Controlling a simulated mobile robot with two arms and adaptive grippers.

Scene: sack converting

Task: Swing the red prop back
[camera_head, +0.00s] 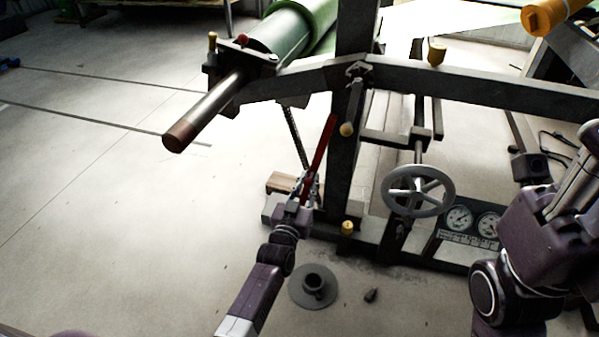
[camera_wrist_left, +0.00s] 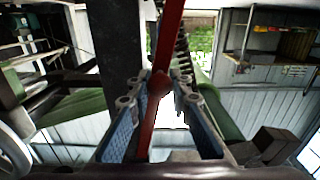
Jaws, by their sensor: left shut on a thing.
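The red prop (camera_head: 321,146) is a slim red bar that stands tilted beside the dark upright post of the machine frame in the head view. My left gripper (camera_head: 304,187) is shut on its lower part. In the left wrist view the prop (camera_wrist_left: 168,40) runs up between the two blue-padded fingers of my left gripper (camera_wrist_left: 160,108), with a round red joint or knob between the fingertips. The lower end of the prop is partly hidden by the gripper. My right arm shows at the right edge of the head view, but its fingers cannot be made out.
A spoked handwheel (camera_head: 418,191) and two gauges (camera_head: 472,220) sit right of the post. A steel shaft (camera_head: 204,112) with a green roll (camera_head: 300,25) extends above left. A round flanged piece (camera_head: 313,286) lies on the floor near my left arm. The floor at left is open.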

